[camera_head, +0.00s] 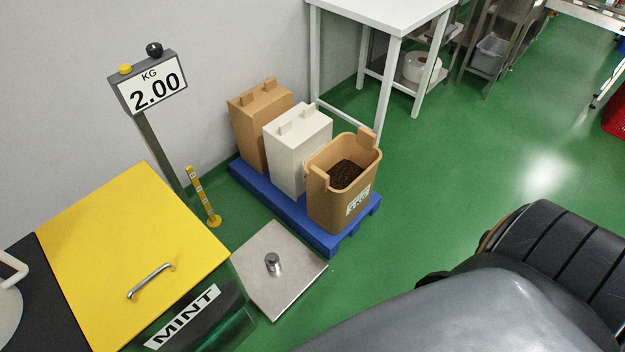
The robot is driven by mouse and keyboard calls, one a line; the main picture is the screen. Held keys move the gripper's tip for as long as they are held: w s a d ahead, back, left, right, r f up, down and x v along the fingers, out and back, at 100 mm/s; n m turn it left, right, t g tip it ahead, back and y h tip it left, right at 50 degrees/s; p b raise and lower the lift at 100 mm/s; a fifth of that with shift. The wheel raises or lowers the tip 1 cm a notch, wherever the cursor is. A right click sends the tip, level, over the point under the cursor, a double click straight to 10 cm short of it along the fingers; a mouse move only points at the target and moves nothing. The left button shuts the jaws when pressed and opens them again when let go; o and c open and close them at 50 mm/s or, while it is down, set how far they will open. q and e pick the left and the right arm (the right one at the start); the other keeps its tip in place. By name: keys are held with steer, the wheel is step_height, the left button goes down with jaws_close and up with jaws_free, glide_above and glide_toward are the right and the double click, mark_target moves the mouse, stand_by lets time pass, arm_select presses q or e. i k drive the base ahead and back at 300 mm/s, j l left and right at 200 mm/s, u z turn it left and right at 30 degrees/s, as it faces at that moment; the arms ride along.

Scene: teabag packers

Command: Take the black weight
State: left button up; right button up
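A small round black piece (154,49), which looks like the black weight, sits on the right end of the top of the scale display (148,84). A yellow piece (125,69) sits on the left end of the same top. The display reads KG 2.00. A silver cylindrical weight (273,263) stands upright on the metal scale plate (288,286) on the floor. Neither of my grippers shows in the head view.
A yellow lid (130,240) with a metal handle covers a MINT bin at lower left. A blue pallet (300,220) holds a brown box, a white box and an open brown bin (325,205) with dark contents. Green floor lies open right of the pallet.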

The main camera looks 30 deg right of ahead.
mark_target(271, 260)
steer(key=z, duration=0.55)
steer(key=i+l+u, duration=0.15)
steer(key=l, duration=0.55)
steer(key=i+l+u, duration=0.1)
steer(key=l, duration=0.55)
steer(key=i+l+u, duration=0.15)
steer(key=l, duration=0.6)
steer(key=i+l+u, duration=0.15)
steer(key=l, duration=0.55)
steer(key=k, duration=0.05)
